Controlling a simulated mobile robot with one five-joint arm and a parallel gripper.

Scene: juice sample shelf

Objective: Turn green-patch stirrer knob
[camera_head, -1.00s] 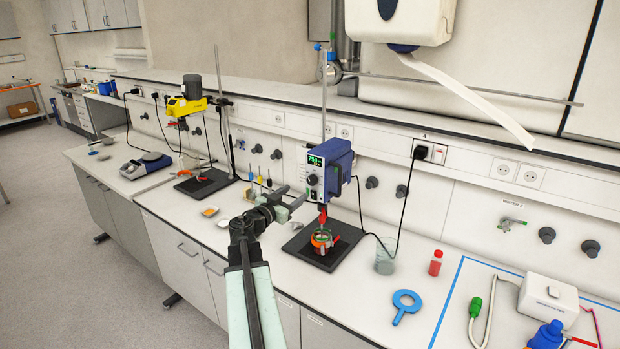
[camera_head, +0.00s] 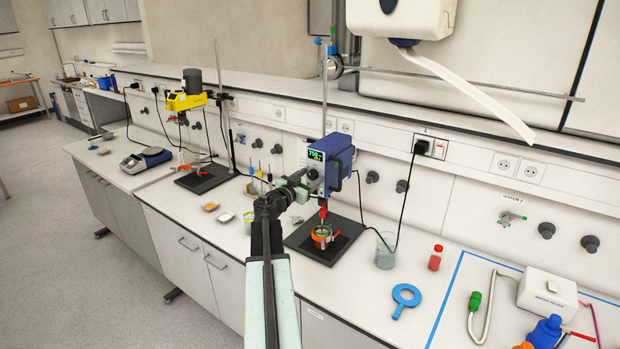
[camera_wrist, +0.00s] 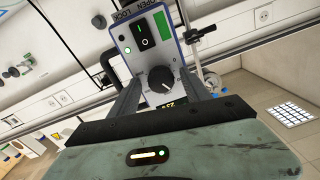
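The blue overhead stirrer (camera_head: 339,158) hangs on its stand, its green display lit. In the wrist view its panel (camera_wrist: 138,52) shows a black rocker switch (camera_wrist: 143,28), a small green light and a green patch (camera_wrist: 163,22). A round dark knob (camera_wrist: 160,80) with a white pointer line sits below the switch. My gripper (camera_head: 308,184) is at the stirrer's front and hides the knob in the head view. In the wrist view my gripper (camera_wrist: 158,84) is open, one finger on each side of the knob. Whether the fingers touch it I cannot tell.
A red stirring shaft reaches into a vessel (camera_head: 322,233) on the black stand base (camera_head: 318,252) below. A yellow stirrer (camera_head: 187,101) is at left.

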